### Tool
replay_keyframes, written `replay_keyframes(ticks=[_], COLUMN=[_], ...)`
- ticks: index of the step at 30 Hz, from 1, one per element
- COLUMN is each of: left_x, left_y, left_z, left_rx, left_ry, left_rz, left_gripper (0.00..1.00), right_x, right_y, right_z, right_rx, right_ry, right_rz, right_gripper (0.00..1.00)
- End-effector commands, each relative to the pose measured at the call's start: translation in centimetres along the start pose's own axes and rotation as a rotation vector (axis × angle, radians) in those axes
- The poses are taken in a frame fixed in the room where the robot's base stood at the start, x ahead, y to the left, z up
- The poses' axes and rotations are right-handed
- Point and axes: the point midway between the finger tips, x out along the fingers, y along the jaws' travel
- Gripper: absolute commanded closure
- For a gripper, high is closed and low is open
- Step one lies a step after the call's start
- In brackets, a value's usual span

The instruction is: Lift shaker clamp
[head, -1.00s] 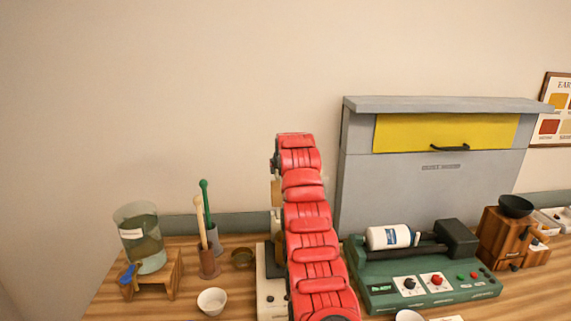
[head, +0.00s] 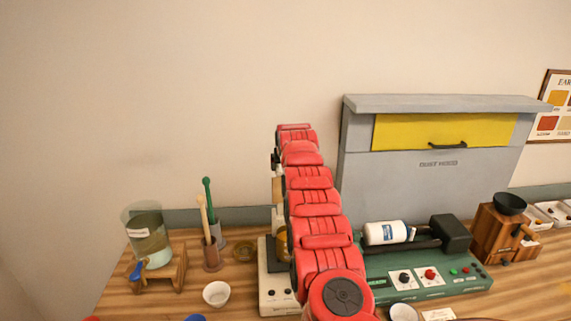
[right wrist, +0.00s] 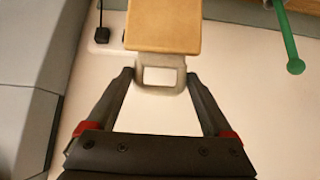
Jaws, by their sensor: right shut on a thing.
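The shaker clamp shows in the right wrist view as a tan block (right wrist: 163,26) with a pale loop handle (right wrist: 160,86). My right gripper (right wrist: 158,76) is shut on the handle, one finger on each side. In the head view my red right arm hides the gripper and most of the clamp. A tan strip (head: 277,190), probably part of the clamp or its machine, shows left of the arm. A white machine base with a dark top (head: 270,285), apparently the shaker, stands below, partly hidden. My left gripper is not in view.
A green roller machine (head: 430,286) with a white bottle (head: 385,233) is right of my arm, before a grey hood (head: 430,185). Left are a small white bowl (head: 216,293), a brush holder (head: 211,258) and a glass jar (head: 148,240) on a wooden stand.

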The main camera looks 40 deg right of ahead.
Motion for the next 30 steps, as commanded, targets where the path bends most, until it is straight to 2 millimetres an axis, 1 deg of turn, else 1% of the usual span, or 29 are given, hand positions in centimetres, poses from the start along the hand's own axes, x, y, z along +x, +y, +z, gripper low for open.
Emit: replay_keyframes(ticks=[1,17,18,19,20,26,30], left_x=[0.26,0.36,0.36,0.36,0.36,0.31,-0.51], left_y=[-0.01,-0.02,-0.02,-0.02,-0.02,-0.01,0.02], left_z=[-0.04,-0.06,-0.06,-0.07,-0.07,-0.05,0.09], left_rx=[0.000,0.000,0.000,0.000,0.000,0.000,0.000], left_ry=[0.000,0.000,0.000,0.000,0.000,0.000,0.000], left_rz=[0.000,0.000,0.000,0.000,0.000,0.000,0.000], left_gripper=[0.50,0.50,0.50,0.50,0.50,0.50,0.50], right_x=[-0.51,-0.52,-0.51,-0.49,-0.46,-0.25,-0.26], right_y=[0.14,0.13,0.13,0.13,0.12,0.06,-0.02], right_z=[-0.87,-1.01,-1.00,-0.95,-0.89,-0.53,-0.35], right_rx=[0.000,0.000,-0.001,-0.001,0.000,0.000,-0.002], right_ry=[0.018,0.021,0.020,0.019,0.017,0.009,0.009], right_rz=[0.002,0.002,0.002,0.002,0.002,0.001,0.001], right_gripper=[1.00,1.00,0.09,0.03,0.02,0.02,0.02])
